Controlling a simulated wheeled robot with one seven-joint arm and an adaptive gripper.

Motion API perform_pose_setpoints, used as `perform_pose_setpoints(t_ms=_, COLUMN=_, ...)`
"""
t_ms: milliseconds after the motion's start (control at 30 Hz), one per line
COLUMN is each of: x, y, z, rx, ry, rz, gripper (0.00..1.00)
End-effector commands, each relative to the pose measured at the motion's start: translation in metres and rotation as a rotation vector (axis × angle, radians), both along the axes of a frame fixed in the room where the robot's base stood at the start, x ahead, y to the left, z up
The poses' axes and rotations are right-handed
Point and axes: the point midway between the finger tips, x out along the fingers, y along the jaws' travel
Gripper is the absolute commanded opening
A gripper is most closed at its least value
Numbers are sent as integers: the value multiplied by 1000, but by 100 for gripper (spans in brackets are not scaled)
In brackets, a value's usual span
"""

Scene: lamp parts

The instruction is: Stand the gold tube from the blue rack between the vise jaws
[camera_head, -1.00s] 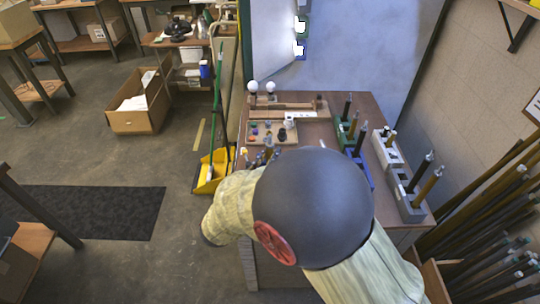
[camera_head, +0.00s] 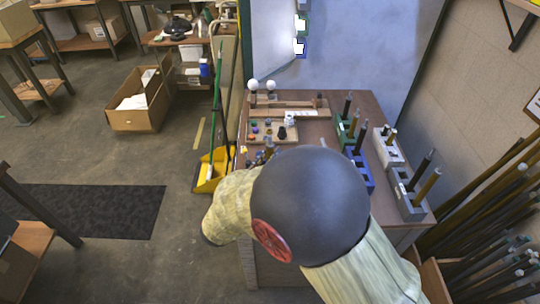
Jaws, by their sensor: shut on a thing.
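The blue rack (camera_head: 367,179) stands on the bench just right of my arm's dark round joint, which covers part of it. A dark tube (camera_head: 360,139) stands upright in it. I see no gold tube in the part of the blue rack that shows. My gripper is hidden behind my own arm, so its fingers and anything in them cannot be seen. I cannot make out the vise or its jaws; my arm covers the near middle of the bench.
A green rack (camera_head: 340,126), a white rack (camera_head: 381,144) and a grey rack (camera_head: 400,190) hold upright tubes around the blue one. A wooden tray (camera_head: 286,136) of small parts lies at the back left. A wall is at the right.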

Motion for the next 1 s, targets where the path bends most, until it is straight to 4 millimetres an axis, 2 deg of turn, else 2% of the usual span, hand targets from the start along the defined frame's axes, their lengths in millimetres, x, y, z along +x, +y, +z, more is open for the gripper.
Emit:
perform_pose_setpoints(t_ms=167, x=0, y=0, z=-2, rx=0, ry=-1, rz=0, gripper=0)
perform_pose_setpoints(t_ms=200, x=0, y=0, z=-2, rx=0, ry=-1, rz=0, gripper=18)
perform_pose_setpoints(t_ms=533, x=0, y=0, z=-2, rx=1, ry=-1, rz=0, gripper=37)
perform_pose_setpoints(t_ms=867, x=-1, y=1, z=-2, rx=0, ry=0, rz=1, gripper=37)
perform_pose_setpoints(t_ms=1000, x=-12, y=8, z=-2, rx=0, ry=0, rz=3, gripper=37)
